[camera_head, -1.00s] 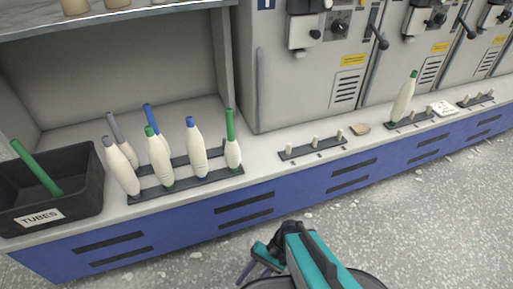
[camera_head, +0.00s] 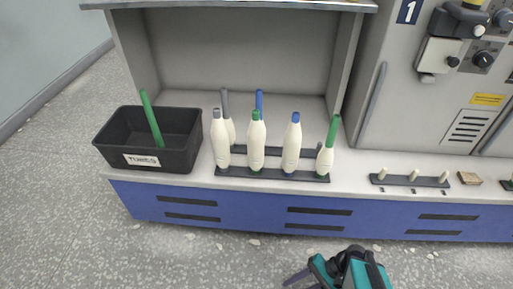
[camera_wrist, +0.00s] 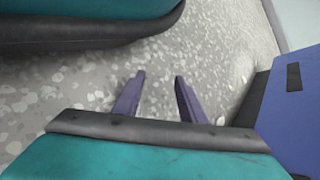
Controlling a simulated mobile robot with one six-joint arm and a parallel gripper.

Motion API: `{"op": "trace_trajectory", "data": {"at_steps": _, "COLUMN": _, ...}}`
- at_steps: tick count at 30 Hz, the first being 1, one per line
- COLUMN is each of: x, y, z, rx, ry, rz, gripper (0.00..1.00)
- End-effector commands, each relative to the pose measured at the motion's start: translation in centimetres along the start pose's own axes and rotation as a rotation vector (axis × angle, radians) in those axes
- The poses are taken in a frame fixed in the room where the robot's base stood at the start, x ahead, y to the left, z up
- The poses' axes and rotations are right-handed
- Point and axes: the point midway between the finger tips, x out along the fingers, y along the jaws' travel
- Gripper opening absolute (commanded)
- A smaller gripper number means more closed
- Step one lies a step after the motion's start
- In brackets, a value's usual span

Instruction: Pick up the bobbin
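Several cream bobbins stand upright on a dark two-row peg rack (camera_head: 273,175) on the shelf. The front row holds a grey-tipped bobbin (camera_head: 220,143), a green-tipped bobbin (camera_head: 256,145), a blue-tipped bobbin (camera_head: 291,148) and a small bobbin on a long green tube (camera_head: 325,160). Behind them show a grey tube (camera_head: 225,103) with yarn low on it and a blue tube (camera_head: 259,101), partly hidden. My gripper (camera_wrist: 158,80) is open and empty over the speckled floor. In the head view it is low at the bottom edge, well in front of the rack.
A black bin labelled TUBES (camera_head: 185,155) with a green tube (camera_head: 151,118) stands left of the rack. A small peg strip (camera_head: 402,180) and a brown block (camera_head: 470,178) lie to the right. An upper shelf (camera_head: 230,4) overhangs. The blue cabinet front (camera_head: 250,212) faces open floor.

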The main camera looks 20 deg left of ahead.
Motion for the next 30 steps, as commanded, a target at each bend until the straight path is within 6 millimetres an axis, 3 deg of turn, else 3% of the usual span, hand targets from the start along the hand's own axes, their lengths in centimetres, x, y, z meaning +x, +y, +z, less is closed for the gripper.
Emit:
{"op": "trace_trajectory", "data": {"at_steps": 8, "x": -0.7, "y": 0.3, "z": -0.3, "rx": -0.002, "ry": 0.015, "rz": 0.007, "gripper": 0.38}}
{"op": "trace_trajectory", "data": {"at_steps": 14, "x": -3.4, "y": 1.9, "z": -1.4, "rx": -0.02, "ry": 0.076, "rz": 0.048, "gripper": 0.38}}
{"op": "trace_trajectory", "data": {"at_steps": 23, "x": -10.6, "y": 8.1, "z": -4.1, "rx": -0.111, "ry": 0.221, "rz": 0.263, "gripper": 0.38}}
{"op": "trace_trajectory", "data": {"at_steps": 30, "x": -18.0, "y": 14.1, "z": -5.5, "rx": -0.196, "ry": 0.312, "rz": 0.492, "gripper": 0.38}}
